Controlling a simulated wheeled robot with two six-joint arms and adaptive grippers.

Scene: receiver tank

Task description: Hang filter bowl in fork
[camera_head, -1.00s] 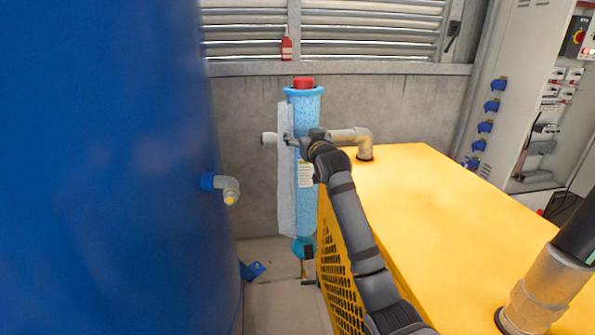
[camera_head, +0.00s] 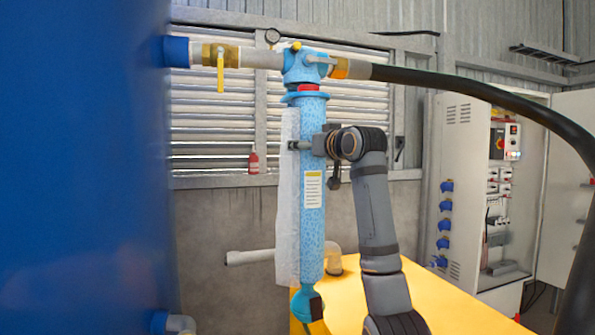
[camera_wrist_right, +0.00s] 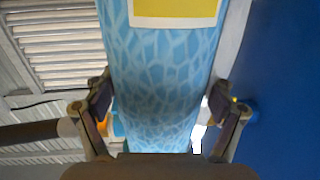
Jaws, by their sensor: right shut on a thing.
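The filter bowl (camera_head: 313,235) is a long, speckled light-blue tube with a flange and red top piece (camera_head: 308,88) at its upper end and a white-and-yellow label. It stands upright, just below the blue filter head (camera_head: 304,66); I cannot tell whether they touch. My right gripper (camera_head: 306,146) is shut around the upper part of the bowl from the right. In the right wrist view the bowl (camera_wrist_right: 163,75) fills the space between the fingers. I cannot make out the fork. My left gripper is not in view.
A pipe with a yellow-handled valve (camera_head: 220,70) runs from the blue tank (camera_head: 80,180) to the head; a black hose (camera_head: 470,88) leaves rightward. A pale strip (camera_head: 288,200) lies along the bowl's left. A yellow housing (camera_head: 440,305) is below, an open cabinet (camera_head: 500,190) right.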

